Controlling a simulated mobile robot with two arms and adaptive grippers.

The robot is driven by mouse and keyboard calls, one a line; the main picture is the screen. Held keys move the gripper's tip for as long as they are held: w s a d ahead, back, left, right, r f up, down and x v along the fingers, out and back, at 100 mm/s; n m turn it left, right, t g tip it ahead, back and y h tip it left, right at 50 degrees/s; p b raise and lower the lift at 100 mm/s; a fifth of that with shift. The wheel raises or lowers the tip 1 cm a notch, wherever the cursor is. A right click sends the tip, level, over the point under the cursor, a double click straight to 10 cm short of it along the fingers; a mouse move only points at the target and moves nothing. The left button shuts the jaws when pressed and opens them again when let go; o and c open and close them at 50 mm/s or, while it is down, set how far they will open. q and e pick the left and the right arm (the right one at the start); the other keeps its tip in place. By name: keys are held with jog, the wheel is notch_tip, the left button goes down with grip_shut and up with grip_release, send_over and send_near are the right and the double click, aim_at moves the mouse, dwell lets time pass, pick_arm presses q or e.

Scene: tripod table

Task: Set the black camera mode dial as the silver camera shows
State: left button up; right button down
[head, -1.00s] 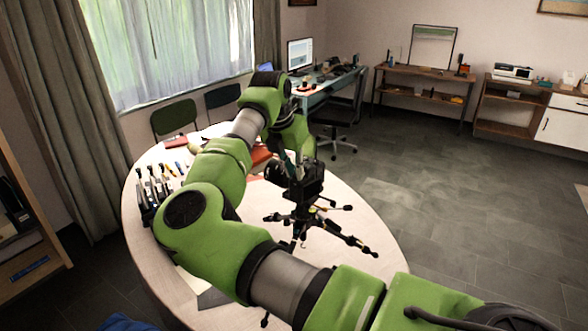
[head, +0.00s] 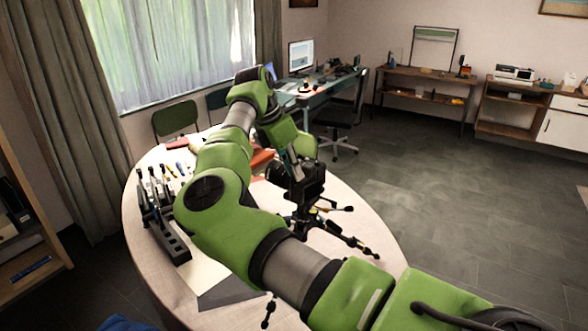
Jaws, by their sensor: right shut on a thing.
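The black camera (head: 313,184) sits on a small black tripod (head: 335,232) on the round table. My right gripper (head: 293,165) comes down from above at the camera's top left side. It is shut at the camera's top, on the mode dial as far as I can tell. The dial and its marks are too small and covered to read. I cannot make out a silver camera; my right arm covers much of the table. My left gripper is not in view.
The pale round table (head: 365,208) carries a dark rack (head: 165,225) with tools at its left and an orange-red item (head: 262,157) behind my arm. A green chair (head: 175,118) stands behind. Open floor lies to the right.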

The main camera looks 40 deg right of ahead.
jog(key=c, duration=2)
grip_release()
